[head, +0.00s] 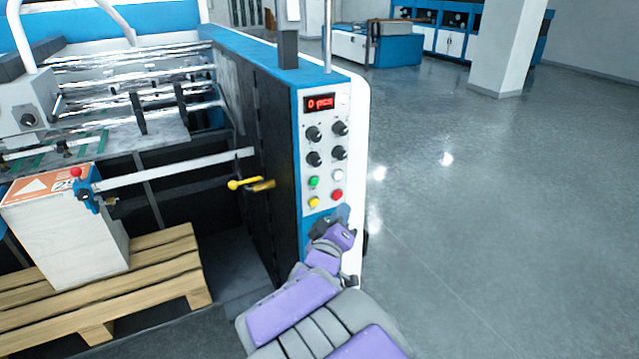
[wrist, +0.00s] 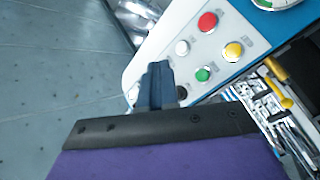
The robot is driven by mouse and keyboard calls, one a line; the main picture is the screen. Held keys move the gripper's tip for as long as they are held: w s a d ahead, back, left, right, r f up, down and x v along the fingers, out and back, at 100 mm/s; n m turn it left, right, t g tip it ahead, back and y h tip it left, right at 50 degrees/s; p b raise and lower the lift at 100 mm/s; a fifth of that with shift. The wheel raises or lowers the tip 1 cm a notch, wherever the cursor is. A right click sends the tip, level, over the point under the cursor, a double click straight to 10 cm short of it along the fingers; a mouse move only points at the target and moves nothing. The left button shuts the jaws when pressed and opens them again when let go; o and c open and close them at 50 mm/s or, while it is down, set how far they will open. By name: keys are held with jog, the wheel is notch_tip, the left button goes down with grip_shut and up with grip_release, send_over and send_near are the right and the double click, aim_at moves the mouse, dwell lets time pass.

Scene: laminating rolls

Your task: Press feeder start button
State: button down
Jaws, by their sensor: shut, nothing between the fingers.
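The control panel (head: 326,150) on the blue and white machine end carries a red "0 pcs" display, several black knobs, and green, white, yellow and red buttons. The green button (head: 313,182) sits above the yellow button (head: 313,202); the white button (head: 337,181) sits above the red button (head: 337,195). The labels are too small to read. My gripper (head: 342,212) is shut and empty, just below the red button in the head view. In the wrist view its fingers (wrist: 157,72) point at the panel, left of the green button (wrist: 203,74) and below the white button (wrist: 182,48). Contact cannot be told.
A yellow-handled lever (head: 245,184) juts out left of the panel. A wooden pallet (head: 180,262) with a paper stack (head: 75,240) stands at the left, under the machine's rollers (head: 130,75). The grey floor (head: 500,210) to the right is clear.

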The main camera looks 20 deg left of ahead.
aim_at(314, 182)
jog(key=w+a+p, duration=0.1)
jog(key=w+a, duration=0.1)
jog(key=w+a+p, duration=0.1)
jog(key=w+a, duration=0.1)
jog(key=a, duration=0.1)
jog(key=w+a+p, duration=0.1)
jog(key=a, duration=0.1)
jog(key=shift+w+a+f, duration=0.15)
jog(key=shift+w+a, duration=0.25)
jog(key=shift+d, duration=0.25)
jog(key=shift+a, duration=0.15)
dwell(0.5)
jog(key=shift+w+a+r+p, duration=0.15)
jog(key=shift+a+r+p, duration=0.05)
jog(key=shift+p, duration=0.95)
dwell(0.4)
